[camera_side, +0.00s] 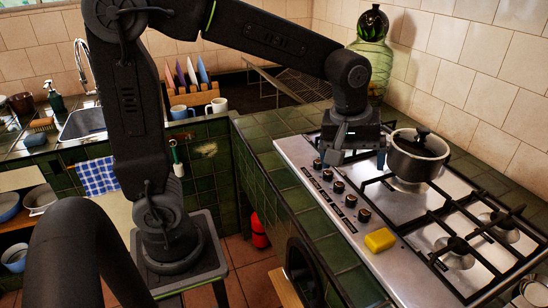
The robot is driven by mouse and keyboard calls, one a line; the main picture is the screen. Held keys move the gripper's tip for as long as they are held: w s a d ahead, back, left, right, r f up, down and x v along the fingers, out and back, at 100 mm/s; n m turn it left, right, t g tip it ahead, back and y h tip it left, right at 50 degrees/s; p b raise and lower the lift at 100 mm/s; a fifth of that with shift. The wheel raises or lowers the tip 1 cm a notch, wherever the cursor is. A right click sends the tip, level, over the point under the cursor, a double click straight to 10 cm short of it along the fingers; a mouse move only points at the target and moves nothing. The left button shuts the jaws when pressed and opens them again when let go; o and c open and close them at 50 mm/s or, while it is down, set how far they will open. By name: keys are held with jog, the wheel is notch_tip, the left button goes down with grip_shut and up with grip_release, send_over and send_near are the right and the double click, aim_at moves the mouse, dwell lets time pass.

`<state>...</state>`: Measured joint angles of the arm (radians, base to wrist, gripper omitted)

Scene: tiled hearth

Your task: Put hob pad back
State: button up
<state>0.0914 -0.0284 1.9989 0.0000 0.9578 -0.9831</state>
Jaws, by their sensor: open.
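A yellow pad (380,240), which looks like the hob pad, lies on the steel hob (415,262) near its front edge, just past the row of black knobs. My gripper (357,158) points down over the far left part of the hob, beside the pot. It is open, with no object visible between its fingers. The pad is apart from it, nearer the camera. I cannot tell how high the fingertips are above the hob.
A dark pot (418,158) with a lid stands on the far burner, close to my gripper. Black pan grates (470,235) cover the hob's right side. A green glass jar (373,55) stands behind. Green tiled counter (300,195) runs along the front edge. The tiled wall bounds the right.

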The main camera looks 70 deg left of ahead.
jog(key=s+a+r+m+t, duration=0.1)
jog(key=s+a+m+t, duration=0.2)
jog(key=s+m, duration=0.7)
jog(key=shift+s+a+r, duration=0.15)
jog(key=shift+s+r, duration=0.25)
jog(key=shift+s, duration=2.2)
